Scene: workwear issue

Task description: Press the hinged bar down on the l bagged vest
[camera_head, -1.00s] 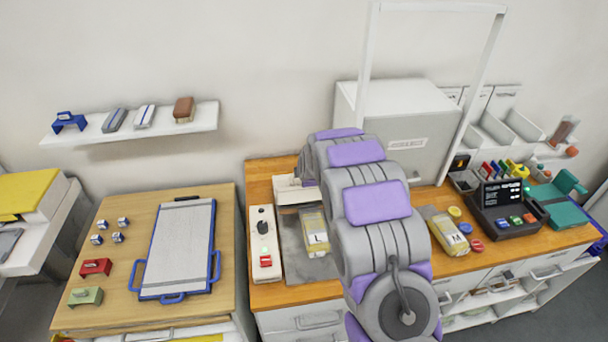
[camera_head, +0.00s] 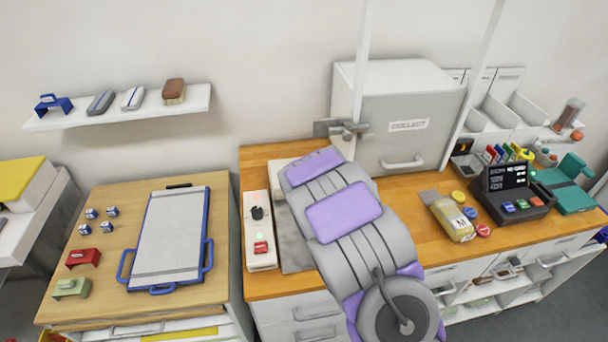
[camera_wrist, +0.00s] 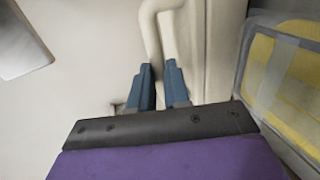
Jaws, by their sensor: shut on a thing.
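My gripper (camera_wrist: 162,88) shows in the wrist view, its two blue fingers closed around a pale curved handle (camera_wrist: 152,22). The handle appears to belong to the pale hinged bar (camera_wrist: 210,50) just right of it. A clear bag with a yellow vest (camera_wrist: 288,75) lies at the right of the wrist view, beside the bar. Its label does not show there. In the head view my arm covers the L bag, the bar and the fingers. The sealer's white control strip (camera_head: 259,248) and part of its grey plate (camera_head: 295,250) show left of my arm.
The M bag (camera_head: 452,216) lies right of my arm, near a dark terminal (camera_head: 508,195) and coloured discs. A grey COLLECT box (camera_head: 405,125) stands behind. A thin white frame (camera_head: 475,90) rises behind the arm.

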